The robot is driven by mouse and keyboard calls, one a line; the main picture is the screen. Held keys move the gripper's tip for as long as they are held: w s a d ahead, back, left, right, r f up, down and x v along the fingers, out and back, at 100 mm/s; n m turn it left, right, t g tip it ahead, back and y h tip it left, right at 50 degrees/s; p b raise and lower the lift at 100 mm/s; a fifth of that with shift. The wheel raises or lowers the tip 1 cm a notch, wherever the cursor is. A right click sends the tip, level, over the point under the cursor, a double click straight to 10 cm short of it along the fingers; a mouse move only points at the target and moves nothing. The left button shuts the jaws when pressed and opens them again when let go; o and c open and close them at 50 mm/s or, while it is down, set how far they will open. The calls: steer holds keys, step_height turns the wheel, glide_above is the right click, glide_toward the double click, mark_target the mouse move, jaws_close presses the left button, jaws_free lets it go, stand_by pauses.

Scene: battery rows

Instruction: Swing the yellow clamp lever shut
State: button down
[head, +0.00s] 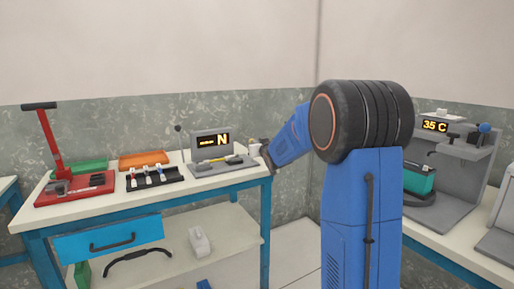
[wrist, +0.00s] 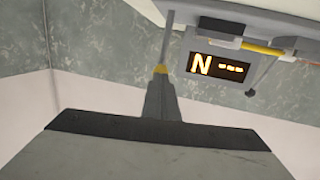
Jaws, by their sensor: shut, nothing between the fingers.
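The yellow clamp lever (head: 234,160) lies low in front of the grey device (head: 200,142) with the lit "N" display. In the upside-down wrist view the yellow bar (wrist: 262,48) runs across above the display (wrist: 215,66). My gripper (head: 264,151) is at the device's right end, mostly small and partly hidden by my arm. In the wrist view my gripper (wrist: 160,76) is shut and empty, left of the display and apart from the yellow bar. A thin grey rod shows beyond its tips; I cannot tell if they touch.
A black tray (head: 155,180) with several small items and a red lever press (head: 75,188) stand to the left. Green (head: 92,167) and orange (head: 143,159) trays lie behind. A thin rod with a dark ball (head: 178,128) rises at the device's left. Another bench stands at right.

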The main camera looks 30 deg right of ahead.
steer(key=shift+w+r+g, duration=0.3)
steer(key=shift+w+g, duration=0.1)
steer(key=shift+w, duration=0.55)
steer(key=shift+w+r+g, duration=0.25)
steer(key=shift+w+g, duration=0.15)
steer(key=shift+w, duration=0.55)
steer(key=shift+w+a+f, duration=0.1)
steer(key=shift+w, duration=2.05)
steer(key=shift+a, duration=0.1)
steer(key=s+a+r, duration=0.2)
steer(key=s+r, duration=0.7)
steer(key=r, duration=0.1)
steer(key=shift+s, duration=0.25)
steer(key=shift+a, duration=0.1)
